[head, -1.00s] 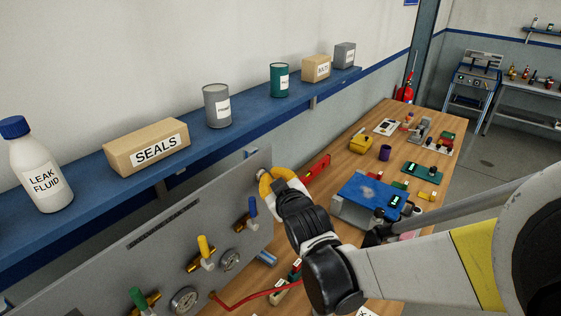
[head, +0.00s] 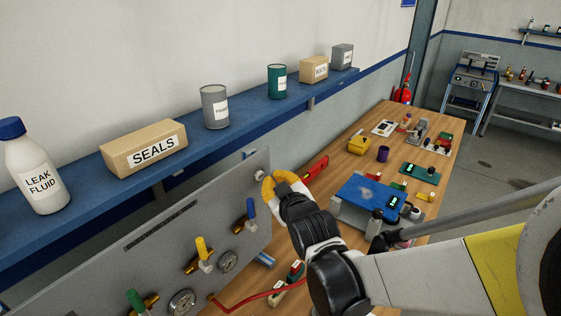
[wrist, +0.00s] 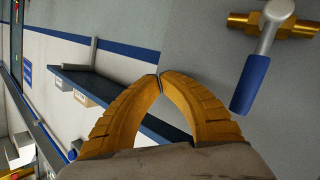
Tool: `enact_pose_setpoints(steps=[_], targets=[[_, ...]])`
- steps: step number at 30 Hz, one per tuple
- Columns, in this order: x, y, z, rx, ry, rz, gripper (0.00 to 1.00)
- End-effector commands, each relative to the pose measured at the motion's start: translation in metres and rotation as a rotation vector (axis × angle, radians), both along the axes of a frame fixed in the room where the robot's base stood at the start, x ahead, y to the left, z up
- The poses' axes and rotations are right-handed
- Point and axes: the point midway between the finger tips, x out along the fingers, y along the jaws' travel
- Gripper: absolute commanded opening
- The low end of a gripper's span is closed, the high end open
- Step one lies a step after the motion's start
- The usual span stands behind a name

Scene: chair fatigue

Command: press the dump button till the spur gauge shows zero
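A grey panel (head: 150,240) stands along the left of the bench and carries valves and two dials. One dial (head: 228,261) sits beside the yellow-handled valve, and another dial (head: 182,302) is lower left. Their readings and labels are too small to read, so I cannot tell which is the spur gauge. A small pale round fitting (head: 259,176) at the panel's upper right may be the dump button. My gripper (head: 266,187) is close by it; contact is unclear. In the wrist view its yellow fingertips (wrist: 159,76) meet with nothing between them.
A blue-handled valve (head: 250,210) is just below left of my gripper; its lever (wrist: 250,84) is to the right in the wrist view. A blue shelf (head: 245,113) with bottles and boxes runs above. The wooden bench (head: 330,160) holds a blue-topped block (head: 370,190) and small items.

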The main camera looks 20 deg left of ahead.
Motion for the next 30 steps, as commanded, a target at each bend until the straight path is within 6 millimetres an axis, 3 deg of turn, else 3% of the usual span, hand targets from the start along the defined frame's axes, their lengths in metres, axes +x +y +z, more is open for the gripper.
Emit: enact_pose_setpoints(steps=[8,21,30], targets=[[-0.002,-0.005,0.0,0.0,0.001,-0.001,0.0],[-0.017,-0.043,0.0,-0.001,0.0,-0.001,0.0],[-0.019,-0.046,0.0,-0.001,-0.001,0.0,0.0]])
